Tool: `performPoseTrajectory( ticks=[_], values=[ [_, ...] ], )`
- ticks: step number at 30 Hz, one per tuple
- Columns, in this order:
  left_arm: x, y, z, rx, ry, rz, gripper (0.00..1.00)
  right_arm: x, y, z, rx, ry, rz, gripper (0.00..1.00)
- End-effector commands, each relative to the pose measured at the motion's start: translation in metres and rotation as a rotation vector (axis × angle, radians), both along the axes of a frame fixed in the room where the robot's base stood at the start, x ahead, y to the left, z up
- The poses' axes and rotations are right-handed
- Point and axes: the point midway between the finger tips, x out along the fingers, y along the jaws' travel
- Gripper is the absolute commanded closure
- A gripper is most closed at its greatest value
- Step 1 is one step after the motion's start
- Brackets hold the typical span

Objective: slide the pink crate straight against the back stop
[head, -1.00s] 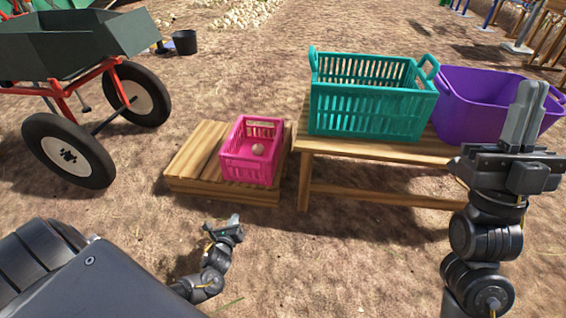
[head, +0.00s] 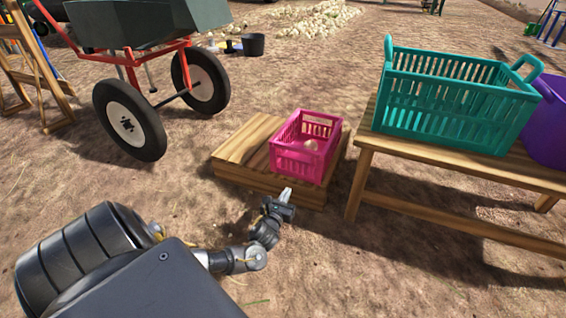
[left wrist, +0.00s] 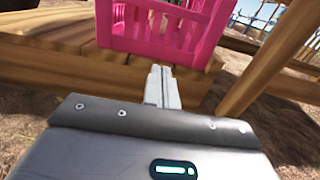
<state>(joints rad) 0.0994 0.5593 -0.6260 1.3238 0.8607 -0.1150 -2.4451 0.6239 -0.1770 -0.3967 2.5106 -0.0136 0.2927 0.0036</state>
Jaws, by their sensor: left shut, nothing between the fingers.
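The pink crate (head: 297,163) sits on a low wooden platform (head: 236,150) in the head view, with a pale round onion (head: 311,145) inside it. My left gripper (head: 287,193) is shut and empty, just in front of the crate's near side. In the left wrist view the shut fingers (left wrist: 162,85) point at the lower part of the crate (left wrist: 165,45), near the platform edge (left wrist: 60,62). Whether the fingertips touch the crate I cannot tell. I cannot make out a back stop. My right gripper is not in view.
A wooden bench (head: 455,165) holding a teal crate (head: 450,105) and a purple tub (head: 550,125) stands right of the platform. A wheelbarrow (head: 150,80) stands at the left, a black bucket (head: 253,45) behind. Bare ground lies in front.

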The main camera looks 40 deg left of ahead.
Motion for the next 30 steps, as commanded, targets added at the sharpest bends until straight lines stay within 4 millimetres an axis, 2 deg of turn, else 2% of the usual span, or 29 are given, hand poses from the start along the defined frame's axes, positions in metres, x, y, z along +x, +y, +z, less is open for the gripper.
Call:
performPoseTrajectory(
  ticks=[1, 6, 11, 18, 30],
  values=[
    [0.011, 0.005, -0.007, 0.001, -0.004, 0.001, 1.0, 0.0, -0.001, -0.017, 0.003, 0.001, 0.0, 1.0],
    [0.043, 0.017, -0.007, 0.001, -0.003, 0.001, 1.0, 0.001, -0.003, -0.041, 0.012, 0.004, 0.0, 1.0],
    [0.063, 0.025, -0.005, 0.002, -0.002, 0.0, 1.0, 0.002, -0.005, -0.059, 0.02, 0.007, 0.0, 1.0],
    [0.077, 0.03, -0.002, 0.0, 0.002, 0.0, 1.0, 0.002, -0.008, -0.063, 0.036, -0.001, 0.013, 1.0],
    [0.077, 0.031, 0.0, 0.0, 0.002, 0.0, 1.0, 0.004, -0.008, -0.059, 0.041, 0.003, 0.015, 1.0]
  ],
)
